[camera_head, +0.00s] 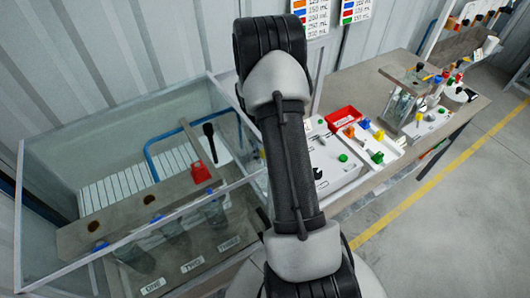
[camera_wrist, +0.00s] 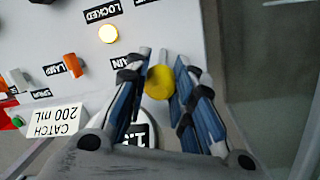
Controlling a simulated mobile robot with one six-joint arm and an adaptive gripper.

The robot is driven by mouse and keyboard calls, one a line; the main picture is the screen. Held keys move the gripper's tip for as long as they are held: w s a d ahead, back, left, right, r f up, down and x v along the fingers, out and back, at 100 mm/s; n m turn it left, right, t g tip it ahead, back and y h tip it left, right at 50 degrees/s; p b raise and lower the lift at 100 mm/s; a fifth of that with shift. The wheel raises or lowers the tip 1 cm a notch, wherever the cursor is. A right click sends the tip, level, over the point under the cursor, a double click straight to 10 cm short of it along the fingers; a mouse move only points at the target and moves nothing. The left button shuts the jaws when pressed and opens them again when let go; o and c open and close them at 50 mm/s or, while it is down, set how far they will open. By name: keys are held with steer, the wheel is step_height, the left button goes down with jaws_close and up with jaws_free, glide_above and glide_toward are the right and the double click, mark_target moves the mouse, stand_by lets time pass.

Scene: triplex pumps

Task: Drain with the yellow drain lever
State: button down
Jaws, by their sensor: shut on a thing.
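The yellow drain lever (camera_wrist: 159,83) shows in the wrist view as a round yellow knob beside a partly covered label ending in "AIN". My gripper (camera_wrist: 160,66) is shut on it, with one blue-and-black finger on each side of the knob. The lever's lower part is hidden, so I cannot tell its angle. A lit yellow lamp (camera_wrist: 108,33) sits near the "LOCKED" label on the white panel (camera_wrist: 170,25). A white card (camera_wrist: 56,120) reads "CATCH 200 mL". In the head view my arm hides the gripper and the lever.
An orange lever (camera_wrist: 72,65) stands left on the panel, by the "LAMP" label. In the head view, a clear-walled enclosure (camera_head: 70,145) with labelled vessels is at left. A red bin (camera_head: 343,117) and white trays with coloured knobs stand right of my arm.

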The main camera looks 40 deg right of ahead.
steer(key=shift+w+g, duration=0.2)
steer(key=shift+g, duration=0.1)
steer(key=c, duration=1.3)
jaws_free()
steer(key=shift+v, duration=5.9)
